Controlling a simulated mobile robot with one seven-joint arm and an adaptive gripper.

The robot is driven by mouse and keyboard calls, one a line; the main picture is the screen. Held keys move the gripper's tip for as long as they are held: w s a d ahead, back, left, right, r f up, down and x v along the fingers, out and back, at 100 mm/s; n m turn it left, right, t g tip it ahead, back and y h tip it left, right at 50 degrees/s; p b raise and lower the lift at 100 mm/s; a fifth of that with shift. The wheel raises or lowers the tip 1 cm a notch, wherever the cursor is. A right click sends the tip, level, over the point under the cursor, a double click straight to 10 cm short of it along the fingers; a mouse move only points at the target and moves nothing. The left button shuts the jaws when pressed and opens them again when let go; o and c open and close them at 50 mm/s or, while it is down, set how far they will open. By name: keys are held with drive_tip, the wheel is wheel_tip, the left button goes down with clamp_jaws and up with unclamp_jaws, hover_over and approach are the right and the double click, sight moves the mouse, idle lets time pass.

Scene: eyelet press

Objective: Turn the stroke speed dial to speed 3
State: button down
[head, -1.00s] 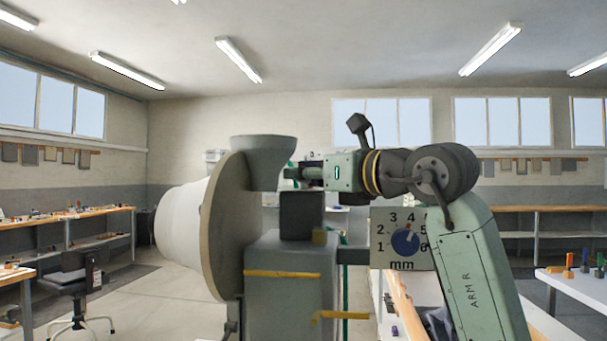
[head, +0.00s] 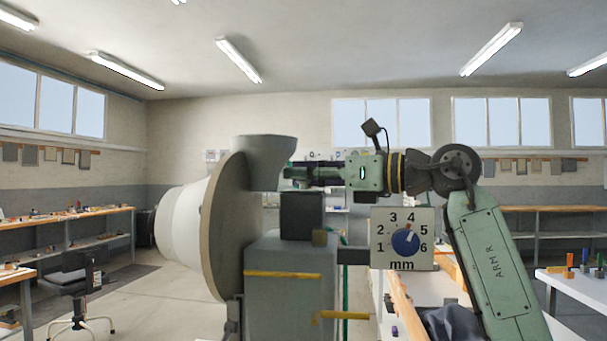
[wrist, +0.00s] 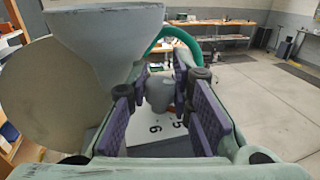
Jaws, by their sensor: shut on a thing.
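A grey knob (wrist: 158,92) stands on a white plate (wrist: 112,134) in the wrist view, between the purple pads of my gripper (wrist: 162,100). Numerals 5 and 6 show on the plate; the others are hidden by the fingers and my wrist, and no pointer mark can be read. My gripper is shut on the knob. In the head view my gripper (head: 290,172) is just right of the hopper (head: 264,160) on the press, and the knob is hidden there.
A second dial, blue and marked mm (head: 405,242), faces the head camera below my arm, its pointer near 4. The press body (head: 290,280) and large round disc (head: 223,226) stand left of and below my gripper. Workbenches line the walls.

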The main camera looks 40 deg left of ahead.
drive_tip(key=c, duration=1.7)
unclamp_jaws()
drive_tip(key=shift+d, duration=0.1)
drive_tip(key=v, duration=1.2)
